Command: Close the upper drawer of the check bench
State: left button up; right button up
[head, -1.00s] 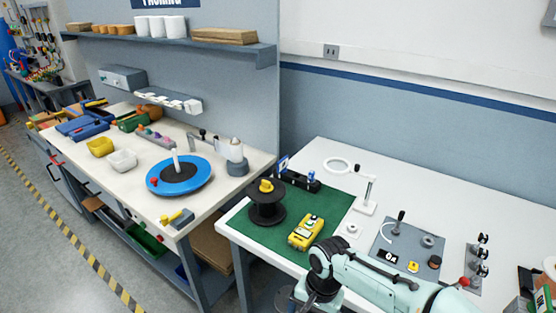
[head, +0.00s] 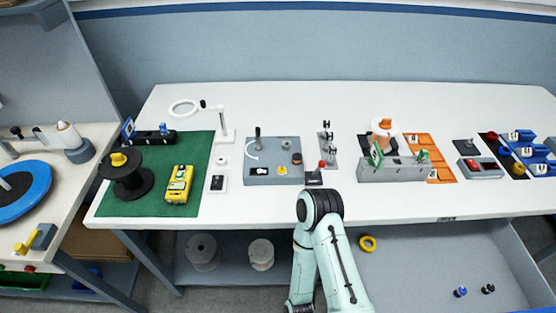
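The check bench (head: 280,208) has a white top and runs across the middle of the head view. Below its right part a grey drawer (head: 420,270) stands pulled out towards me. Its inside shows, with its right side wall (head: 525,258); its front edge is mostly cut off by the picture's bottom. In it lie a yellow ring (head: 367,243), a small blue piece (head: 460,292) and a small black piece (head: 488,288). One of my mint-green arms rises at bottom centre with its bent joint near the bench edge, hiding the drawer's left part. Neither gripper shows.
A black spool (head: 127,180) and a yellow meter (head: 179,184) stand on a green mat (head: 150,208). Grey fixtures (head: 273,161) and blue bins (head: 522,140) line the top. Grey spools (head: 201,250) sit on the lower shelf. Another bench stands at left.

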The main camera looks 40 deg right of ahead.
aim_at(412, 268)
jog(key=z, duration=0.5)
jog(key=i+j+z, duration=0.1)
jog(key=z, duration=0.35)
jog(key=j+z, duration=0.1)
jog(key=z, duration=0.4)
jog(key=j+z, duration=0.1)
jog(key=z, duration=0.35)
jog(key=j+z, duration=0.1)
jog(key=z, duration=0.4)
jog(key=l+z, duration=0.15)
jog(key=z, duration=0.25)
jog(key=i+l+z, duration=0.1)
jog(key=z, duration=0.3)
jog(key=l+z, duration=0.15)
jog(key=z, duration=0.25)
jog(key=i+j, duration=0.05)
